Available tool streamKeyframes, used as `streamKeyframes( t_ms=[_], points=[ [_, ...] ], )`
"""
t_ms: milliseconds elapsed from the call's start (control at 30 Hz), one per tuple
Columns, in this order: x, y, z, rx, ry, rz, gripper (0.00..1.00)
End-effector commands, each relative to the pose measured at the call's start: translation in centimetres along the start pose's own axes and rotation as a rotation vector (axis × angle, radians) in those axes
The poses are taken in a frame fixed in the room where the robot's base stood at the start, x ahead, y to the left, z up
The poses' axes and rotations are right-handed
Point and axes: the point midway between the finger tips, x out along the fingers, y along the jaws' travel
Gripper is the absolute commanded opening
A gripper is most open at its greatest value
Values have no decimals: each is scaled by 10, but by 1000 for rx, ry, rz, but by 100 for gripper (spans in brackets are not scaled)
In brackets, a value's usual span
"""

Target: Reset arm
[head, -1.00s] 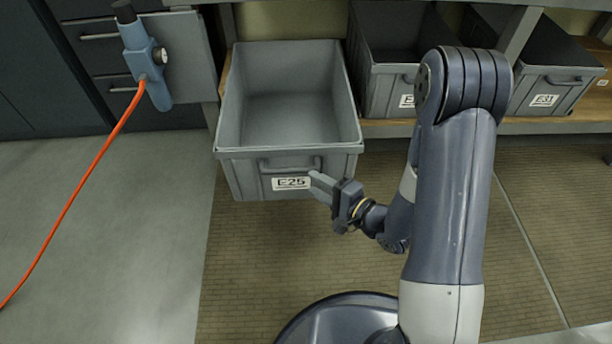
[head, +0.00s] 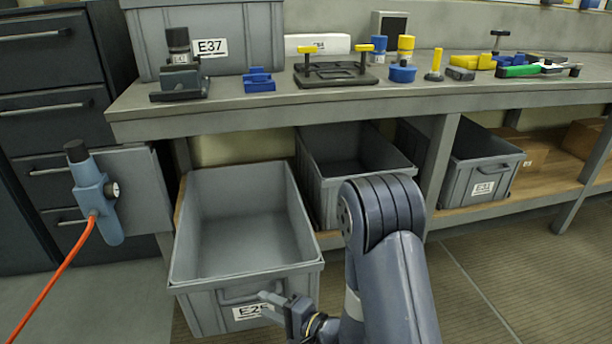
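My gripper (head: 272,306) is at the bottom of the head view, in front of the front wall of the grey bin E25 (head: 245,292). It overlaps the bin's label and the area by its handle. I cannot tell whether it touches the bin or how far apart its fingers are. My arm rises from the bottom edge, bends at a large dark elbow and comes back down to the gripper. The bin E25 is pulled out from under the workbench (head: 300,120) and its visible inside is empty. The turret plate itself I cannot identify with certainty.
The bench top holds bin E37 (head: 262,35), a black plate with yellow clamps (head: 335,75) and several small tools. Two more grey bins, one marked E31 (head: 482,188), stand on the lower shelf. A blue tool (head: 92,192) with an orange hose hangs at left.

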Motion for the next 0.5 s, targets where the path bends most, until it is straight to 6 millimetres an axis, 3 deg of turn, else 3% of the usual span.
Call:
streamKeyframes(
  t_ms=[300,500],
  points=[
    [53,2,0,0,-2,1,38],
    [62,1,-1,3,1,2,38]
  ],
)
